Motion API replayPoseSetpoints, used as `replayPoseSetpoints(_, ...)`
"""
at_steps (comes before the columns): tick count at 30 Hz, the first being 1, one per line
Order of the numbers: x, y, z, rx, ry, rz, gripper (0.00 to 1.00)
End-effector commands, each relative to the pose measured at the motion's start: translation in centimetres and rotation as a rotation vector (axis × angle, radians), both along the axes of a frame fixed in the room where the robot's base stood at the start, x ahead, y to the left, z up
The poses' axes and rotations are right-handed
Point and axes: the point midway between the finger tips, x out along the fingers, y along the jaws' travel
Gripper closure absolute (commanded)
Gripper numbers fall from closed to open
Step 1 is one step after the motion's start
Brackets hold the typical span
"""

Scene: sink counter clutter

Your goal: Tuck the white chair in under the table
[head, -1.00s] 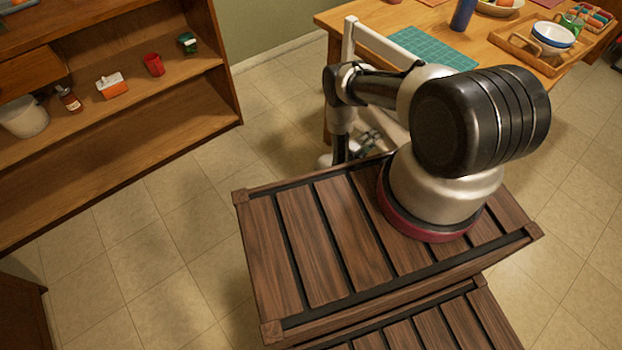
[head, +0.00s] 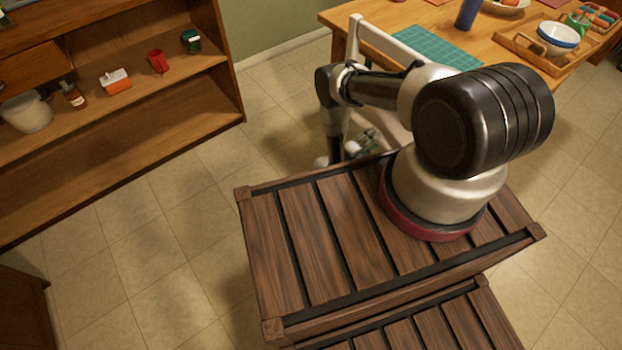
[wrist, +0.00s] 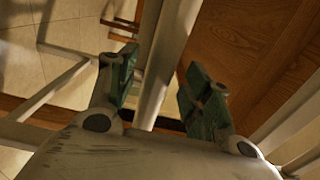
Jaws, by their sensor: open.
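The white chair (head: 354,38) stands at the near edge of the wooden table (head: 338,17), its back showing beside my arm; its lower part is mostly hidden by my arm. My gripper (head: 366,143) is low beside the chair in the head view, small and partly hidden. In the wrist view my gripper (wrist: 160,82) is open, with its two green-padded fingers apart. White chair bars (wrist: 169,55) run through the gap between the fingers as seen from the wrist. I cannot tell whether a finger touches them.
A wooden shelf unit (head: 150,125) with small items stands at left. The table bears a green mat (head: 436,48), a blue cup (head: 467,14) and a tray (head: 512,43) with a bowl. Tiled floor (head: 160,245) is clear between shelf and my base.

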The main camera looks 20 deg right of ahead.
Motion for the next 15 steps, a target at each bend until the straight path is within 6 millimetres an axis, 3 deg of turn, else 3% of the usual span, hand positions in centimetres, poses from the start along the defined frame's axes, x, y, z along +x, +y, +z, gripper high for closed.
replayPoseSetpoints(15,-2.8,8.0,0.0,0.0,0.001,0.004,0.5)
